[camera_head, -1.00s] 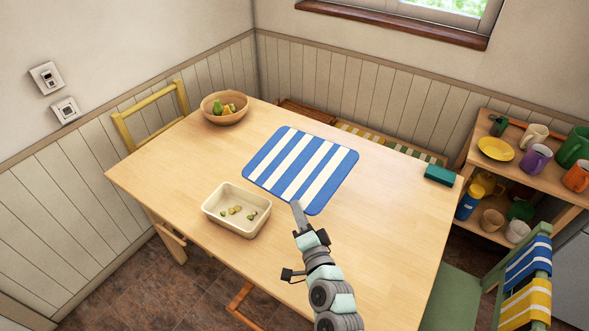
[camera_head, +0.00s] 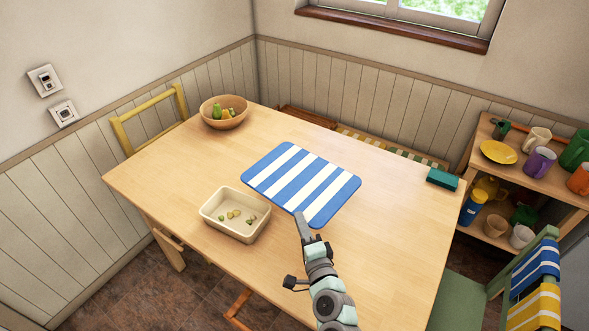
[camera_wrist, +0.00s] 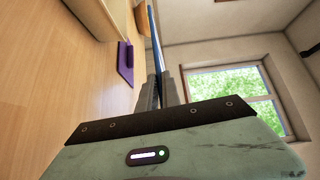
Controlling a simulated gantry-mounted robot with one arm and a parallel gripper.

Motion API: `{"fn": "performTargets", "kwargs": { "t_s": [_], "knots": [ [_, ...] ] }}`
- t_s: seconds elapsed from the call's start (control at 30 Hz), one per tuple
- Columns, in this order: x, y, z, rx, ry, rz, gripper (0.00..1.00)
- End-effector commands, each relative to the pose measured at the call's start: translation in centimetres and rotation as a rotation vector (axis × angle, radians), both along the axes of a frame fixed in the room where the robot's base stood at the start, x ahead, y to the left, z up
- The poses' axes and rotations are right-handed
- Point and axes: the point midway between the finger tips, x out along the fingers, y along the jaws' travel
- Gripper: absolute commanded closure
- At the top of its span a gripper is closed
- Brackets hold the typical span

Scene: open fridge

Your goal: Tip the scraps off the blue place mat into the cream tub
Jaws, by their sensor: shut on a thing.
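The blue and white striped place mat (camera_head: 301,184) shows a bare top in the head view, with no scraps on it. My gripper (camera_head: 301,217) is shut on its near edge. In the wrist view the mat (camera_wrist: 155,38) is a thin blue edge between my closed fingers (camera_wrist: 161,88). I cannot tell whether the mat touches the table. The cream tub (camera_head: 211,221) stands left of my gripper, upright on the table. Several small yellow and green scraps (camera_head: 234,214) lie inside the tub.
A wooden bowl of fruit (camera_head: 222,118) stands at the table's far left corner. A teal box (camera_head: 442,179) lies near the right edge. The table (camera_head: 390,220) is clear right of the mat. A shelf with mugs (camera_head: 540,160) stands beyond the right edge.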

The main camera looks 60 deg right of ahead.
Motion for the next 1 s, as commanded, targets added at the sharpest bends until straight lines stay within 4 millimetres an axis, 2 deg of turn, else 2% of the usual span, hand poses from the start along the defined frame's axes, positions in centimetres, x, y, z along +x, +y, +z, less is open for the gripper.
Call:
{"fn": "performTargets", "kwargs": {
  "t_s": [0.1,0.4,1.0],
  "knots": [
    [0.0,-0.1,-1.2,0.051,-0.04,-0.002,1.0],
    [-0.1,0.0,-0.9,0.057,-0.045,-0.001,1.0],
    [-4.1,2.2,1.8,0.057,-0.044,-0.003,1.0]
  ]
}}
